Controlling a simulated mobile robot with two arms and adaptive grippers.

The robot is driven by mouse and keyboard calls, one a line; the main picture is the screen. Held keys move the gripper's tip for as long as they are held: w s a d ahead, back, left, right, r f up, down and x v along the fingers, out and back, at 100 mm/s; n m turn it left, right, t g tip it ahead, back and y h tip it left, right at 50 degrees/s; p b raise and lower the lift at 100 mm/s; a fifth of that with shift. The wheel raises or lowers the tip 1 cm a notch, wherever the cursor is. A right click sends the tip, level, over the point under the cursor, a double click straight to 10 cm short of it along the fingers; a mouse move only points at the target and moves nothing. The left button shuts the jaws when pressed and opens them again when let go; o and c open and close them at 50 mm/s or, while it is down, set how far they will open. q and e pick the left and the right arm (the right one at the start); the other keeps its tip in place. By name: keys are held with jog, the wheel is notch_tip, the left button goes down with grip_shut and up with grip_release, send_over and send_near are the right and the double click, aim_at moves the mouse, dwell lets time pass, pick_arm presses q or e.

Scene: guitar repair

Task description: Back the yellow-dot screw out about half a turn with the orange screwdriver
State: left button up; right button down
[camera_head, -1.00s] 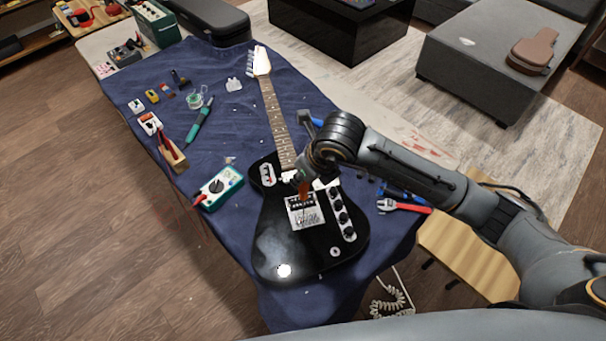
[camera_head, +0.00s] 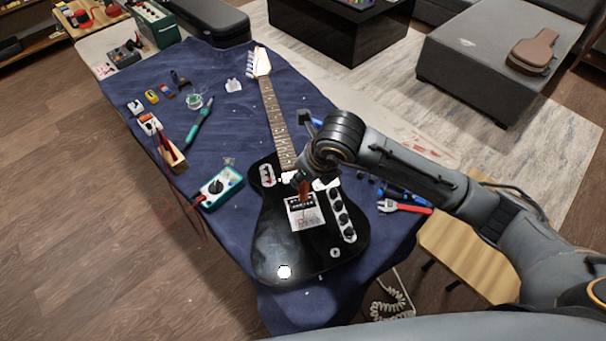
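A black electric guitar (camera_head: 285,245) lies on the blue cloth, its neck pointing to the back. Its metal bridge plate (camera_head: 307,216) sits in the middle of the body. My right gripper (camera_head: 304,178) is above the bridge, pointing down, mostly hidden by its own wrist. The orange screwdriver (camera_head: 304,190) shows as a small orange handle below the gripper, upright over the bridge. The fingers are too small and covered to see how they sit on it. The yellow-dot screw cannot be made out. My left gripper is not in view.
A teal multimeter (camera_head: 219,188) lies left of the guitar. A green soldering iron (camera_head: 199,121), a wooden tool block (camera_head: 172,155) and small parts lie farther left. Red-handled pliers (camera_head: 405,207) lie right of the guitar. The blue cloth (camera_head: 235,115) is bare beside the neck.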

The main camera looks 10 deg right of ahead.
jog(key=shift+f+b, duration=0.35)
jog(key=shift+b, duration=0.15)
